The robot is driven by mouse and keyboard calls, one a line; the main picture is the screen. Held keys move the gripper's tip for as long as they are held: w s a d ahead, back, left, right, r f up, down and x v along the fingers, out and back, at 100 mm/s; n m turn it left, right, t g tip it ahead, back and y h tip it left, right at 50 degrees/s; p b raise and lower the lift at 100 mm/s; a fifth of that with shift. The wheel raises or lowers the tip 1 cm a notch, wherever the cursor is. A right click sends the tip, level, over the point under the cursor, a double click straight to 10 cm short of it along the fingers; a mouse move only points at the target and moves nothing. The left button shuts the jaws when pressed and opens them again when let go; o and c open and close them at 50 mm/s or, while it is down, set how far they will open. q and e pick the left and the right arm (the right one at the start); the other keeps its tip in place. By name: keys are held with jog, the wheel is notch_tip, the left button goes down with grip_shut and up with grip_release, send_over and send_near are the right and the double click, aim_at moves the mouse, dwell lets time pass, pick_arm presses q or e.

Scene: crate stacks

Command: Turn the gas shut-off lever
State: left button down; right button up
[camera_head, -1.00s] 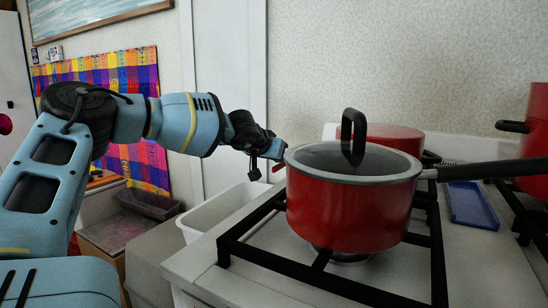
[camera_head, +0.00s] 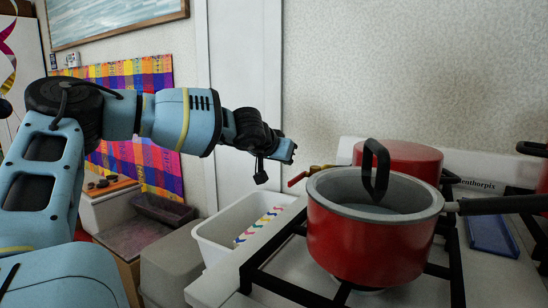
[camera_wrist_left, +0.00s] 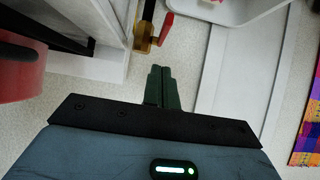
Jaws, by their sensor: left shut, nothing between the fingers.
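The gas shut-off lever (camera_head: 297,180) is a small red handle on a brass valve (camera_head: 321,168), behind the left edge of the stove. Part of the valve is hidden behind the front red pot. In the left wrist view the red lever (camera_wrist_left: 166,29) and brass valve (camera_wrist_left: 145,38) show just beyond the fingertips. My left gripper (camera_head: 287,150) is above and slightly left of the lever in the head view. Its dark green fingers (camera_wrist_left: 159,76) are together, with nothing between them, and look apart from the lever. My right gripper is not in view.
A red pot (camera_head: 365,240) with a long black handle stands on the black stove grate (camera_head: 270,280); another red pot (camera_head: 405,158) is behind it. A white bin (camera_head: 215,240) stands left of the stove. A blue tray (camera_head: 490,236) lies at right.

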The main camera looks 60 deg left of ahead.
pick_arm(q)
jog(key=s, duration=0.1)
jog(key=s+d+r, duration=0.1)
jog(key=s, duration=0.1)
jog(key=s+d, duration=0.1)
jog(key=shift+s+d+r, duration=0.15)
jog(key=shift+s+d, duration=0.1)
dwell(0.5)
